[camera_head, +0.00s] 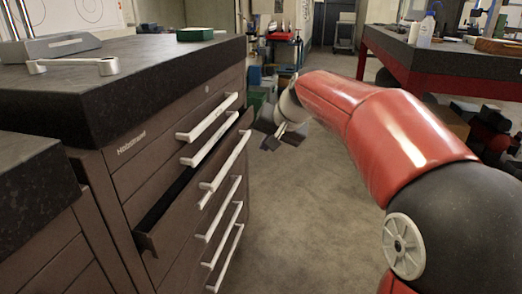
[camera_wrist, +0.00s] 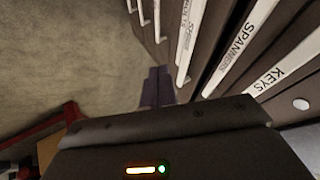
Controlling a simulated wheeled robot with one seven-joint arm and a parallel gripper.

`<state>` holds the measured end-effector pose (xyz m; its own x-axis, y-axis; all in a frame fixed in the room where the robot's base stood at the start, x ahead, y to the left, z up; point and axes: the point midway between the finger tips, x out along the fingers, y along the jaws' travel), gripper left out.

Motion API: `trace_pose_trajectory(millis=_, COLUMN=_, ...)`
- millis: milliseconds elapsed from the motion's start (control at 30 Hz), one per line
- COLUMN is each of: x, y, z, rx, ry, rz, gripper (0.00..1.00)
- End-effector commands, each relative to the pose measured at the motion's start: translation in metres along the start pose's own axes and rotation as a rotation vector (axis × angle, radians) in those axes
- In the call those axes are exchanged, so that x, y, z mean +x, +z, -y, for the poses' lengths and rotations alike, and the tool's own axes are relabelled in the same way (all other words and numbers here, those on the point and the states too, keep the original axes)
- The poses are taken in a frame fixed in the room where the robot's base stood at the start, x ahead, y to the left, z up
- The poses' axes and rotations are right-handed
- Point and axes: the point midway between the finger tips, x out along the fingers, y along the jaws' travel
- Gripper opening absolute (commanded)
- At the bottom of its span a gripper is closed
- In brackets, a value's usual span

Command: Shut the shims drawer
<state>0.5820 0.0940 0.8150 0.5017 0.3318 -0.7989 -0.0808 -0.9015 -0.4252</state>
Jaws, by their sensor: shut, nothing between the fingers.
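A dark brown cabinet (camera_head: 130,148) with white-handled drawers stands at left in the head view. Its third drawer from the top (camera_head: 190,200) is pulled part way out, with a dark gap above its front; the other drawers look shut. In the wrist view the top two handles read KEYS (camera_wrist: 265,82) and SPANNERS (camera_wrist: 238,45). The third handle (camera_wrist: 190,32) carries a label too blurred to read surely. My gripper (camera_head: 270,140) is shut and empty, beyond the open drawer's far end and apart from it. Its fingers also show in the wrist view (camera_wrist: 157,88).
The cabinet's dark top holds a grey spanner-like tool (camera_head: 75,66) and a green box (camera_head: 195,34). A red-framed bench (camera_head: 440,62) stands at right. Grey floor (camera_head: 300,220) lies clear between them. Boxes and a cart are farther back.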

Motion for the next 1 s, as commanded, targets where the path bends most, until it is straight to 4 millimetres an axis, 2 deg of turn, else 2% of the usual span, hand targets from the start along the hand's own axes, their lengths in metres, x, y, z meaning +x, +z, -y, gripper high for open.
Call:
trace_pose_trajectory(millis=100, x=-0.022, y=0.000, z=0.001, rx=-0.001, ry=-0.001, rz=-0.003, gripper=0.00)
trace_pose_trajectory(millis=333, x=-0.044, y=0.005, z=0.000, rx=0.009, ry=-0.009, rz=0.011, gripper=0.00)
trace_pose_trajectory(millis=367, x=-0.045, y=0.012, z=0.001, rx=0.022, ry=-0.021, rz=0.026, gripper=0.00)
trace_pose_trajectory(millis=500, x=-0.058, y=0.072, z=0.008, rx=0.143, ry=-0.149, rz=0.174, gripper=0.00)
trace_pose_trajectory(millis=600, x=-0.071, y=0.110, z=0.018, rx=0.221, ry=-0.253, rz=0.280, gripper=0.00)
trace_pose_trajectory(millis=700, x=-0.080, y=0.129, z=0.024, rx=0.262, ry=-0.318, rz=0.340, gripper=0.00)
trace_pose_trajectory(millis=867, x=-0.069, y=0.136, z=0.031, rx=0.271, ry=-0.332, rz=0.356, gripper=0.00)
trace_pose_trajectory(millis=1000, x=-0.045, y=0.144, z=0.041, rx=0.270, ry=-0.329, rz=0.356, gripper=0.00)
